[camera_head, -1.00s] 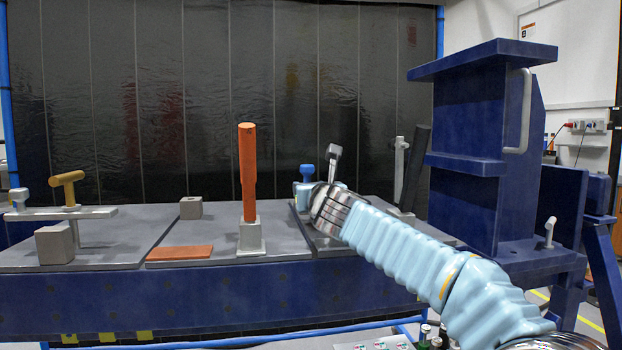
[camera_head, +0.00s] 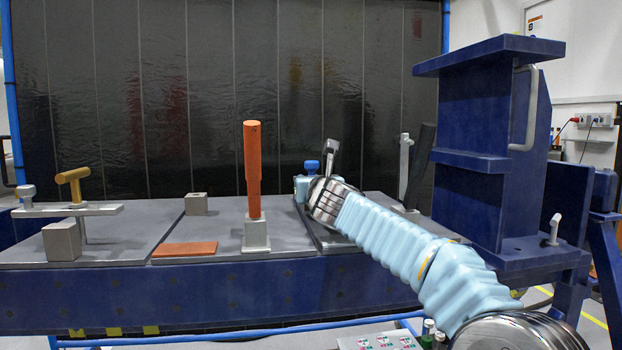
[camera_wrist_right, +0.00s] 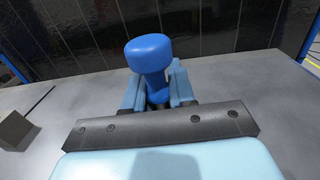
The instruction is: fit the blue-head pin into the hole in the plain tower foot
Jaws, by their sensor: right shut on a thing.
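The blue-head pin (camera_head: 311,167) stands upright in my right gripper (camera_head: 304,184), above the right part of the bench. In the right wrist view its round blue head (camera_wrist_right: 149,54) and neck rise between the light-blue fingers of the gripper (camera_wrist_right: 158,92), which are shut on it. Its lower end is hidden. A small grey block (camera_head: 196,204) with a dark opening in its top stands to the left, apart from the pin; it looks like the plain tower foot. A grey block also shows at the left edge of the right wrist view (camera_wrist_right: 14,130). My left gripper is not in view.
An orange post (camera_head: 253,172) stands on a grey foot (camera_head: 256,236) between the block and my right arm. An orange plate (camera_head: 185,249) lies flat nearby. A clamp with a yellow handle (camera_head: 73,180) is at the left. A tall blue frame (camera_head: 487,150) stands at the right.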

